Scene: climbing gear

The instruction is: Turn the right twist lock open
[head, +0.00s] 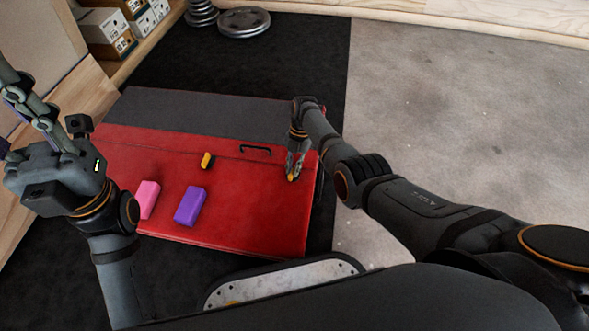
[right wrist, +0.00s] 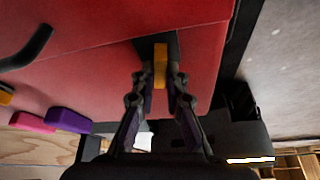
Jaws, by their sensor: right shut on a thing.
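The right twist lock, a small yellow knob (head: 291,178) on a dark base, sits near the right edge of the red box (head: 255,215). My right gripper (head: 294,172) points down at it with its fingers around the knob. In the right wrist view the yellow knob (right wrist: 160,66) lies lengthwise between the fingertips of my right gripper (right wrist: 160,80), which is shut on it. The left twist lock (head: 207,160), also yellow and black, sits farther left on the box. My left gripper (head: 22,110) is raised at the far left, fingers spread, tips partly out of frame.
A black handle (head: 255,149) lies between the locks. A pink block (head: 148,200) and a purple block (head: 190,206) rest on the box's left part. Weight plates (head: 244,22) lie at the back. Bare concrete floor (head: 460,110) is to the right.

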